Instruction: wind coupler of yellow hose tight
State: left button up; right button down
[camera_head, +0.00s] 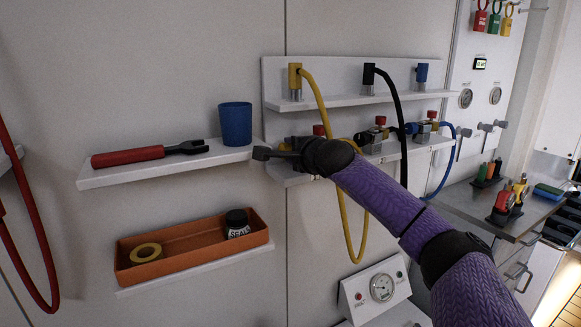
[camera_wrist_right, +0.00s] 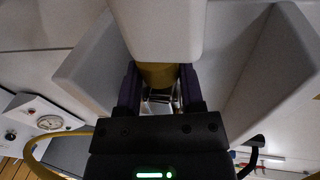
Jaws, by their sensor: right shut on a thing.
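The yellow hose (camera_head: 357,240) hangs in a loop below the panel. Its upper part rises to a yellow fitting with a silver base (camera_head: 295,77) on the upper shelf. My right gripper (camera_head: 287,150) is at the left end of the lower panel shelf, and its fingertips are hard to make out from the head. In the right wrist view its two dark fingers close on the yellow coupler (camera_wrist_right: 158,74), with silver metal showing between them. How far the coupler is wound on cannot be told. My left gripper is not in view.
A black fitting (camera_head: 369,76) and a blue fitting (camera_head: 421,75) stand on the upper shelf. Red-knobbed valves (camera_head: 375,132) sit along the lower shelf. A blue cup (camera_head: 235,123) and a red-handled wrench (camera_head: 130,156) are on the left shelf, with an orange tray (camera_head: 190,266) below.

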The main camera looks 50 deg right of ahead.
dwell(0.5)
jog(key=shift+c, duration=1)
grip_release()
